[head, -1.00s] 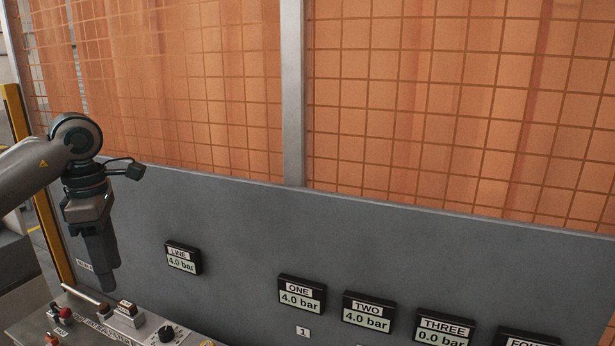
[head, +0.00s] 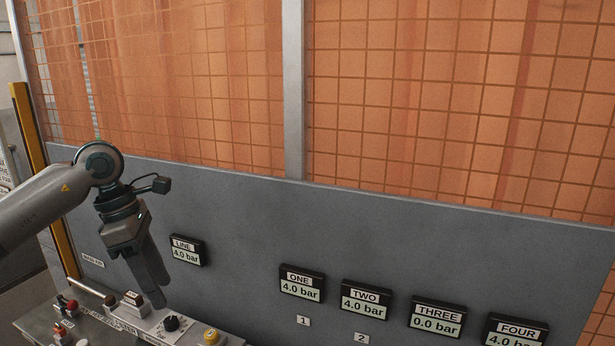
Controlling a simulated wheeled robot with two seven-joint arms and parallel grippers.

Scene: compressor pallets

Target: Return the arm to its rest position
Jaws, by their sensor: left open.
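My left arm comes in from the left, and its gripper (head: 150,280) points down above the control panel (head: 95,325). The left gripper is open and I see nothing between its fingers. Its fingertips hang near a black knob (head: 171,323) and a block-shaped switch (head: 133,299); I cannot tell the exact gap. My right gripper is not in view.
Orange mesh (head: 450,100) rises behind. A yellow post (head: 48,200) stands left.

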